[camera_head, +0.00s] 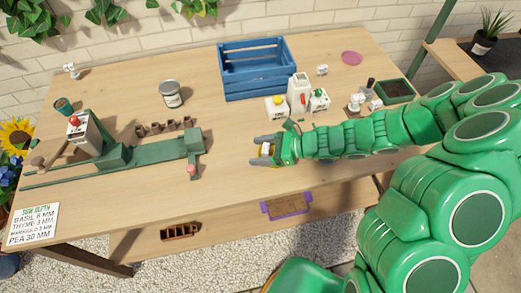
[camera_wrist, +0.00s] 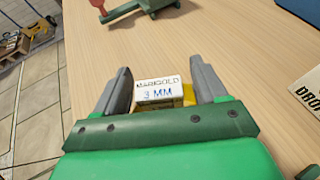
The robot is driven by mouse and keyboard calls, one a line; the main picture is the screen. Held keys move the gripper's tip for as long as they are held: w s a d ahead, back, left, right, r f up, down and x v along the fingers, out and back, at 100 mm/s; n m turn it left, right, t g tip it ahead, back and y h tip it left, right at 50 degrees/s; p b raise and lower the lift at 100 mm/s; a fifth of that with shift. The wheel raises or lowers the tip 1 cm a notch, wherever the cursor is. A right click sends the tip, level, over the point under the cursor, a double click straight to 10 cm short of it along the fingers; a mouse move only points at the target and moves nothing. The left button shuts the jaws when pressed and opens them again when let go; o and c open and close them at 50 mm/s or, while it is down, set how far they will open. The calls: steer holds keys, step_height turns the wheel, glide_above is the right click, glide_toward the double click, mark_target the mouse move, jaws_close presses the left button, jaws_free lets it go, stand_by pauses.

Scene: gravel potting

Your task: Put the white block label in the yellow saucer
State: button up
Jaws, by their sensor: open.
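A white block label (camera_wrist: 158,90) reading "MARIGOLD 3 MM" stands between the fingers of my gripper (camera_wrist: 163,75) in the wrist view. Yellow, which looks like the yellow saucer (camera_wrist: 188,94), shows beside and below the block. The block looks to be on or in it, but the base is mostly hidden. My fingers are open, one on each side, with gaps to the block. In the head view my gripper (camera_head: 258,151) is low over the middle of the table, with white and yellow just visible between its fingers.
A blue crate (camera_head: 256,84) stands behind, with a white bottle (camera_head: 298,96) and small white blocks (camera_head: 276,107) before it. A green tool (camera_head: 150,152) lies left and a tin (camera_head: 170,94) behind it. A pink disc (camera_head: 351,58) lies at the back. Bare wood lies left of my gripper.

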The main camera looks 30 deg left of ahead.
steer(key=shift+v, duration=5.95)
steer(key=shift+d, duration=0.1)
